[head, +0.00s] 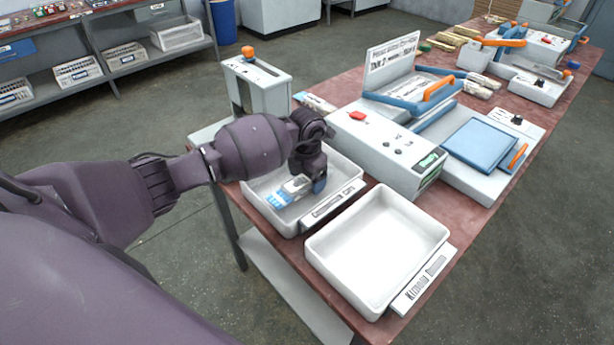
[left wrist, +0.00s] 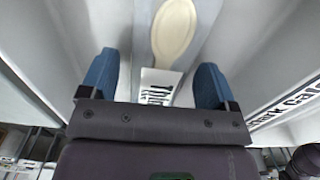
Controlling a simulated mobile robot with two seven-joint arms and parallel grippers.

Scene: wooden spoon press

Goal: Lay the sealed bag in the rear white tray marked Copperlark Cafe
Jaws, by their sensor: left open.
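The rear white tray (head: 268,213) stands at the near left end of the table. Its label plate (head: 333,205) shows "Cafe" in the left wrist view too, cut off at the right edge. The bag (head: 297,186), with a pale wooden spoon (left wrist: 174,36) and a white printed label (left wrist: 158,86), lies on the tray floor. My left gripper (head: 300,190) is low inside the tray. Its blue fingers stand apart on either side of the bag's label end, with gaps visible in the left wrist view (left wrist: 158,88). The gripper hides part of the bag in the head view. My right gripper is not in view.
An empty white tray (head: 372,303) with its own label stands in front. A white machine with a red button (head: 385,150) is close behind the trays. A tall white unit (head: 262,85) stands at the table's left edge.

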